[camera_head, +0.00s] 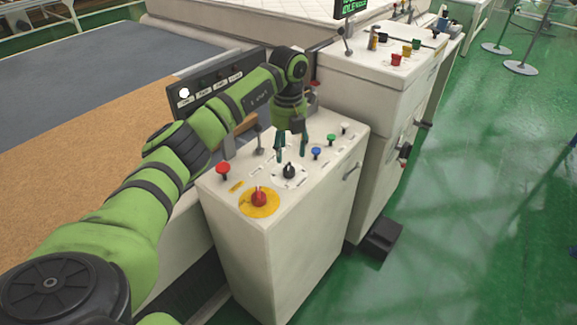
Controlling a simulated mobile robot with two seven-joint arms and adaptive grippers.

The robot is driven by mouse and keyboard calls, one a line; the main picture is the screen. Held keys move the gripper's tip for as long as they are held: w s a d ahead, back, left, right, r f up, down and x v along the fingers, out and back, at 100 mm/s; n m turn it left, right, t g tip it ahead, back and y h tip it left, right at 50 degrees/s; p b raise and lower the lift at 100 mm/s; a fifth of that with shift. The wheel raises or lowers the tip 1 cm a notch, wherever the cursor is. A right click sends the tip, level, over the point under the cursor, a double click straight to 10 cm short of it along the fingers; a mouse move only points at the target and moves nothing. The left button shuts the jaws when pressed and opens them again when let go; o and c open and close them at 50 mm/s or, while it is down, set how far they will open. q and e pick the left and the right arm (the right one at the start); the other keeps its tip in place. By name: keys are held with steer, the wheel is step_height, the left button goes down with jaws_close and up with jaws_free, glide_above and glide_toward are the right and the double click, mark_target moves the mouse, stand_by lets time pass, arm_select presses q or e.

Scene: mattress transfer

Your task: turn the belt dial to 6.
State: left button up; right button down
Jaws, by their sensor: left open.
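The belt dial looks to be the black knob (289,171) on a pale plate with marks around it, on top of the near white control box (313,199). The marks are too small to read, so I cannot tell its setting. My left gripper (292,158) points down just behind and above this knob. Its fingers are apart, with nothing seen between them. I cannot tell whether a finger touches the knob. My right gripper is not in view.
A red emergency button (259,197) on a yellow disc sits at the front of the box top. A red knob (222,169), a blue knob (316,152) and a green knob (331,138) stand nearby. A taller white cabinet (372,75) stands behind. Green floor is open at right.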

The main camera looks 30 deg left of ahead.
mark_target(289, 166)
arm_select(q)
step_height(289, 166, down, 6)
steer(key=shift+r+p, duration=0.1)
steer(key=shift+p, duration=0.85)
steer(key=shift+d+f, duration=0.1)
steer(key=shift+f, duration=0.45)
steer(key=c, duration=1.1)
